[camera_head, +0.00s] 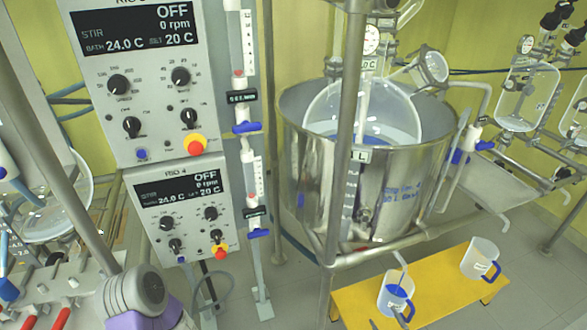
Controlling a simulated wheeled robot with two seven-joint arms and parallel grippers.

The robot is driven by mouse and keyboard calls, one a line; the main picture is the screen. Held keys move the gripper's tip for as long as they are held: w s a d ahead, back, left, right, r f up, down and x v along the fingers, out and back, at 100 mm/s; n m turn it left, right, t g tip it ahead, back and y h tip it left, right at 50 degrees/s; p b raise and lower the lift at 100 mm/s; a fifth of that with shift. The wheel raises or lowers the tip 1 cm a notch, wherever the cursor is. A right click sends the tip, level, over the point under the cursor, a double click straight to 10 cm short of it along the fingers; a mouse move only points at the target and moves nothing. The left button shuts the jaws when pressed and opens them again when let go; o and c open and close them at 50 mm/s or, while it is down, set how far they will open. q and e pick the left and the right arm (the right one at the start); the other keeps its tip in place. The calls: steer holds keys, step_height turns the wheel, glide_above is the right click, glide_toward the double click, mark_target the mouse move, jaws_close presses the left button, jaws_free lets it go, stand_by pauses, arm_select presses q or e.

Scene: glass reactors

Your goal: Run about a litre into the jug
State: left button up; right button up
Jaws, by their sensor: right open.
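A clear jug (394,300) with a blue handle stands near the front of the yellow bench, with blue showing inside it. A thin spout or tube (401,262) comes down at its mouth. A second clear jug (479,260) with a blue handle stands further right on the bench and looks empty. The round glass reactor (366,108) holds blue liquid and sits in a steel bath (400,195). My right gripper (388,322) shows only its fingertips at the bottom edge, open, close to the near jug's handle. My left gripper is not in view.
The yellow bench (440,295) is clear between the jugs. A steel post (343,200) stands in front of the bath. Two control boxes (140,70) reading OFF are at left. Blue-handled valves (485,146) and glass vessels (527,95) are at right.

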steer(key=w+a+r+m+g+h+p, duration=0.2)
steer(key=w+a+m+g+h+p, duration=0.3)
steer(key=a+m, duration=0.4)
arm_select(q)
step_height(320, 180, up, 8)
steer(key=p, duration=0.3)
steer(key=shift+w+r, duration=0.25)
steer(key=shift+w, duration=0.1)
arm_select(e)
steer(key=s+a+r+m+g, duration=0.1)
steer(key=s+a+g, duration=0.3)
steer(key=s, duration=0.5)
steer(key=s+a+r+m+g, duration=0.1)
steer(key=s+a+r+g, duration=0.2)
steer(key=s, duration=0.6)
steer(key=s+a+r+m+g, duration=0.1)
steer(key=s+a+r+g, duration=0.2)
steer(key=s+g, duration=0.4)
steer(key=shift+s+a+m+h, duration=0.3)
steer(key=shift+s+a+h, duration=0.1)
steer(key=shift+s+a, duration=0.55)
steer(key=shift+d, duration=0.1)
stand_by(2.5)
